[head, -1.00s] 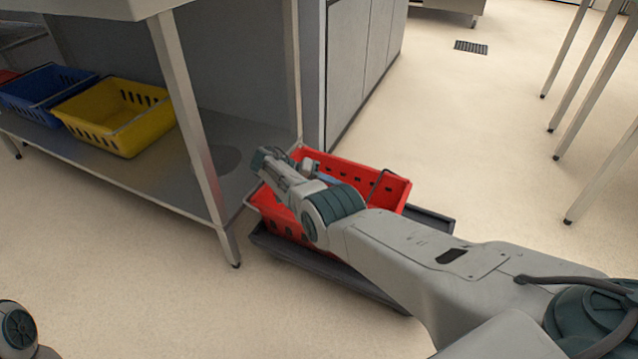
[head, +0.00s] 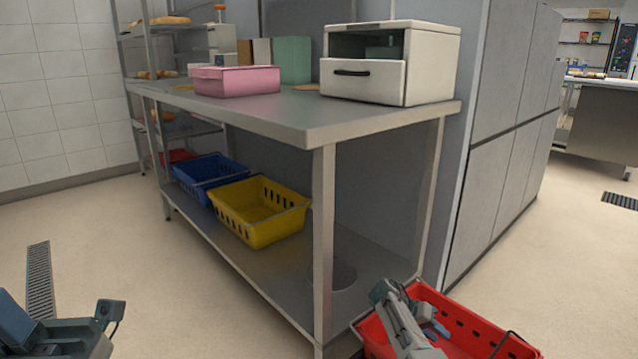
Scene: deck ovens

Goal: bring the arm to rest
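My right arm reaches in from the bottom edge. Its gripper (head: 390,295) is over the near left part of a red basket (head: 470,330) on the floor, at the right end of the steel table. Its fingertips are too small and angled to show whether they are open or shut, and I cannot tell whether it touches the basket. Part of my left arm, with its gripper (head: 75,335), shows in the bottom left corner over bare floor, cut off by the frame edge. Its finger gap cannot be made out.
A steel table (head: 285,112) bears a pink box (head: 235,82) and a white drawer unit (head: 360,80). Its lower shelf holds a yellow basket (head: 262,225) and a blue basket (head: 207,172). Grey cabinets (head: 505,120) stand right of it. Floor at left and far right is clear.

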